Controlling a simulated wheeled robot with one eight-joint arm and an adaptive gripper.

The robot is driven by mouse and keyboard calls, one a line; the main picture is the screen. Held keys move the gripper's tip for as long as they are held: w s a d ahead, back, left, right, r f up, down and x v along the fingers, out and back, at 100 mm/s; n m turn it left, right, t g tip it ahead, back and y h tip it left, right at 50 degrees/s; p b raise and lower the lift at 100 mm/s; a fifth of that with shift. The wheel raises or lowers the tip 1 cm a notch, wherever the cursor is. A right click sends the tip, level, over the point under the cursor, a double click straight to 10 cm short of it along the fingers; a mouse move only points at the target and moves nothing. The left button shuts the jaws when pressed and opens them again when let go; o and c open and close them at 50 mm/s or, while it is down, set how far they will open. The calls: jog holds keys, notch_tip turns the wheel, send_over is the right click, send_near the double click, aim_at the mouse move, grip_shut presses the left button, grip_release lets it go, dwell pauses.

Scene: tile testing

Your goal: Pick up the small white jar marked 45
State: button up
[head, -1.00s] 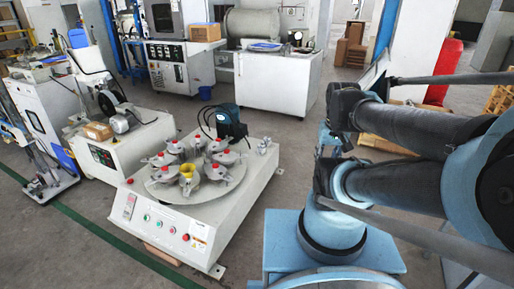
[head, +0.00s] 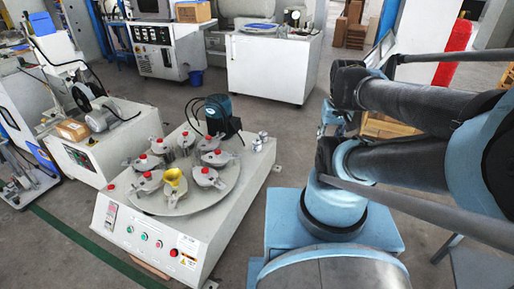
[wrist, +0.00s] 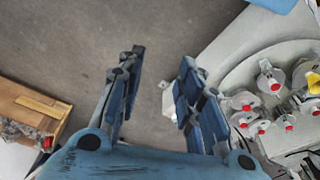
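I cannot make out a small white jar marked 45 in either view. Several grey metal pots with red knobs stand in a ring on a round turntable (head: 190,205) on a white machine (head: 215,230). A yellow funnel-like piece (head: 173,182) is among them. Labels on the pots are too small to read. In the wrist view, my gripper (wrist: 162,62) is open and empty, with two blue fingers apart over bare floor. The turntable (wrist: 240,80) shows to the right of the fingers there.
A dark teal motor-like unit (head: 217,115) and small metal pieces (head: 262,141) sit on the machine's back edge. A white cabinet (head: 272,70) stands behind. Grey floor between is clear.

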jog(key=o, duration=0.9)
jog(key=shift+s+r, duration=0.35)
jog(key=shift+r, duration=0.1)
jog(key=shift+c, duration=0.2)
jog(key=w+a+r+n, duration=0.1)
jog(key=w+r+n, duration=0.1)
jog(key=w+r, duration=0.4)
jog(key=n+g, duration=0.2)
jog(key=n, duration=1.1)
send_over(257, 142)
notch_tip(257, 142, down, 30)
jog(key=f, duration=1.2)
jog(key=shift+w+d+f, duration=0.2)
jog(key=shift+d, duration=0.15)
jog(key=shift+a+f, duration=0.15)
jog(key=shift+f, duration=1.2)
jog(key=shift+a+f, duration=0.15)
jog(key=shift+f, duration=1.15)
